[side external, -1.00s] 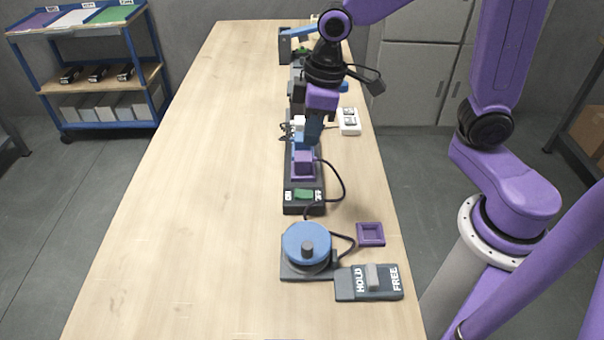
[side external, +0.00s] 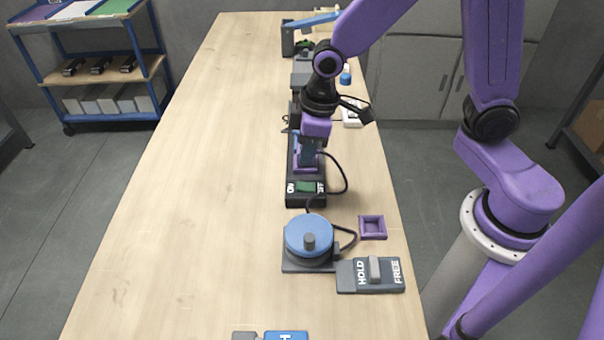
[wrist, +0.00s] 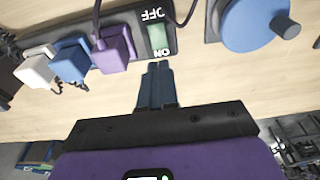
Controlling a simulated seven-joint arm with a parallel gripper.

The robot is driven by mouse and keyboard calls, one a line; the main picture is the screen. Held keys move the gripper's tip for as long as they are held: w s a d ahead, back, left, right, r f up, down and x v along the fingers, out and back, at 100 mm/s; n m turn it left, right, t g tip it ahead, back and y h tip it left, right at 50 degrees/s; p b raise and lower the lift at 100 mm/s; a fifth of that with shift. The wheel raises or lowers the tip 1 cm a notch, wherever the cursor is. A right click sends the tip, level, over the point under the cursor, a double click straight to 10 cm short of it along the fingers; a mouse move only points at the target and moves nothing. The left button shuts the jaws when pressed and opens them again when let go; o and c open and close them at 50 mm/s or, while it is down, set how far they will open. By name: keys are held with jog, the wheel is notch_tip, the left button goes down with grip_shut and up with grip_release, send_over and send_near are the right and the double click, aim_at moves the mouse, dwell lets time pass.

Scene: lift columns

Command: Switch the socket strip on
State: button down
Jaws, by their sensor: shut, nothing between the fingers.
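The dark socket strip (side external: 306,201) lies along the bench. Its green rocker switch (side external: 306,187) is at the near end, with ON on the left and OFF on the right. In the wrist view the switch (wrist: 157,38) sits between the two labels on the strip (wrist: 60,42). I cannot tell which side is pressed. Purple (wrist: 114,52), blue (wrist: 72,60) and white (wrist: 38,68) plugs are in the strip. My gripper (wrist: 158,66) is shut and empty, its tips just off the ON end. In the side view my gripper (side external: 311,162) partly hides the purple plug.
A blue dial (side external: 306,233) stands nearer the camera, beside a HOLD/FREE switch box (side external: 372,276) and a small purple tray (side external: 372,228). A cable loops right of the strip. Grey and blue items lie beyond it. The bench's left side (side external: 200,200) is clear.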

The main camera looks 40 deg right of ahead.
aim_at(302, 185)
jog(key=shift+w+a+f, duration=0.1)
jog(key=shift+f, duration=1)
jog(key=shift+w+a+f, duration=0.15)
jog(key=shift+f, duration=1)
jog(key=shift+w+a+f, duration=0.1)
jog(key=shift+f, duration=1)
jog(key=shift+w+a+f, duration=0.1)
jog(key=shift+a+f, duration=0.05)
jog(key=shift+f, duration=0.1)
jog(key=shift+s+d, duration=0.2)
